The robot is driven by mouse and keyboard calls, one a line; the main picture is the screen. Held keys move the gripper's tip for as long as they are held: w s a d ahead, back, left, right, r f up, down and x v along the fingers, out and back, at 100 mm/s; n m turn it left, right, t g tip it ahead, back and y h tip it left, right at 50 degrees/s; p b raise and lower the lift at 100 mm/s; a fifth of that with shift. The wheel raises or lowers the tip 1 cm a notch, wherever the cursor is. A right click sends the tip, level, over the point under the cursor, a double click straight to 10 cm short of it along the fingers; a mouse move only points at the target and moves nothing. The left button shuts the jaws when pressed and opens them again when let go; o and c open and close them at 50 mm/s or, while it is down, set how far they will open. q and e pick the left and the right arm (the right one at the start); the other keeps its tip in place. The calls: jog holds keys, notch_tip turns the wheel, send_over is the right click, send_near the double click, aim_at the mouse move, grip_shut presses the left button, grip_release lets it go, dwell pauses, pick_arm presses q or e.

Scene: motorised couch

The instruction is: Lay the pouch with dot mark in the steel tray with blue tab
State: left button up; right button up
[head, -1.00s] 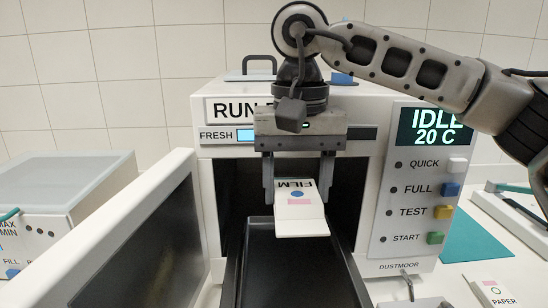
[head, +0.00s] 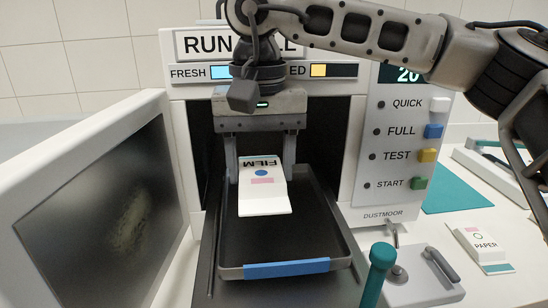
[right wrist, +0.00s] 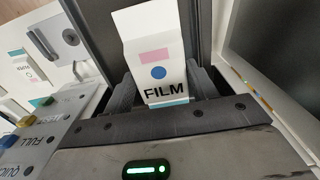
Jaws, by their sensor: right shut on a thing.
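My right gripper (head: 261,163) is shut on a white pouch (head: 263,200) marked FILM, with a blue dot and a pink patch. The pouch also shows between the fingers in the right wrist view (right wrist: 152,50). It is over the steel tray (head: 333,240), a dark tray with a blue tab (head: 287,269) on its front edge. The tray sticks out of the open chamber of the white machine. I cannot tell whether the pouch touches the tray floor. My left gripper is not in view.
The machine's open door (head: 110,190) stands at the left. Coloured buttons (head: 427,155) line the right panel. A teal-topped post (head: 379,268) and a metal latch block (head: 425,275) stand front right.

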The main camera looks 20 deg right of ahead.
aim_at(248, 171)
jog(key=shift+w+a+f, duration=0.15)
jog(key=shift+a, duration=0.3)
jog(key=shift+w+a+f, duration=0.1)
jog(key=shift+a, duration=0.3)
jog(key=shift+f+b, duration=1)
jog(key=shift+f, duration=0.4)
jog(key=o, duration=1.1)
jog(key=shift+c, duration=0.2)
notch_tip(248, 171, up, 16)
jog(key=p, duration=0.2)
jog(key=shift+p, duration=0.3)
